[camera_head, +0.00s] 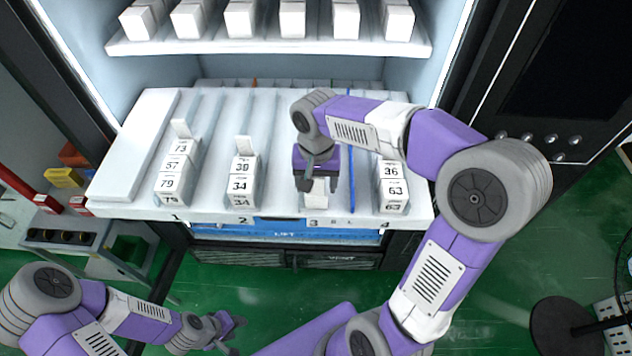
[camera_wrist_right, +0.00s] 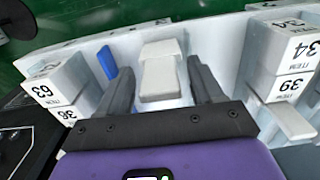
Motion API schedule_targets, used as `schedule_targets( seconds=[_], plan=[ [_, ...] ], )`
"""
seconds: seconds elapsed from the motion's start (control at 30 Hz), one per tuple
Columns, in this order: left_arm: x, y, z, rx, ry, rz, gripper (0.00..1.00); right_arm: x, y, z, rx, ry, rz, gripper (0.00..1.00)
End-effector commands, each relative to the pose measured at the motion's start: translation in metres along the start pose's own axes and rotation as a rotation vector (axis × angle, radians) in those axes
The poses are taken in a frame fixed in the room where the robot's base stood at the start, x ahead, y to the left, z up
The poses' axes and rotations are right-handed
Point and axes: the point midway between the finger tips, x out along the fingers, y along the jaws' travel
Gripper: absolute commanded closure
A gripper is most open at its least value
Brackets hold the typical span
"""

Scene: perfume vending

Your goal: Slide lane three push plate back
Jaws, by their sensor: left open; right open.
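The white push plate of lane three (camera_wrist_right: 160,78) shows between my right gripper's fingers in the right wrist view, at the front end of its lane. In the head view its white lower part (camera_head: 318,190) shows below the fingers. My right gripper (camera_head: 316,184) is open and points down over lane three, above the printed 3. The fingers (camera_wrist_right: 157,72) lie on either side of the plate; I cannot tell whether they touch it. No boxes are visible in lane three, but my wrist hides part of it. My left gripper (camera_head: 232,332) is open and empty, low above the green floor.
Numbered white boxes stand in lane one (camera_head: 172,180), lane two (camera_head: 240,185) and lane four (camera_head: 393,188). A thin blue strip (camera_head: 351,180) runs between lanes three and four. An upper shelf (camera_head: 270,45) holds more boxes. A blue LIFT panel (camera_head: 285,233) lies below the tray.

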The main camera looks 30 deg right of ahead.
Motion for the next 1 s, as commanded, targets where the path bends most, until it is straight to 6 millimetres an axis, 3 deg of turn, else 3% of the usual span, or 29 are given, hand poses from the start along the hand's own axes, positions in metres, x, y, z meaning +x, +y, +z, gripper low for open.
schedule_targets(
  seconds=[0.33,0.77,1.0],
  plan=[
    [0.0001,0.0,-0.0001,0.0,0.0,0.0,0.55,0.0054,-0.0001,0.0,0.0,0.0,-0.001,0.34],
    [0.0001,0.0,-0.0001,0.0,0.0,0.0,0.55,0.0051,-0.0002,0.0001,-0.001,0.0,-0.001,1.0],
    [-0.0023,0.0009,0.0,0.0,0.0,0.0,0.55,0.0043,-0.0006,-0.0059,0.0,-0.001,-0.001,1.0]
  ],
)
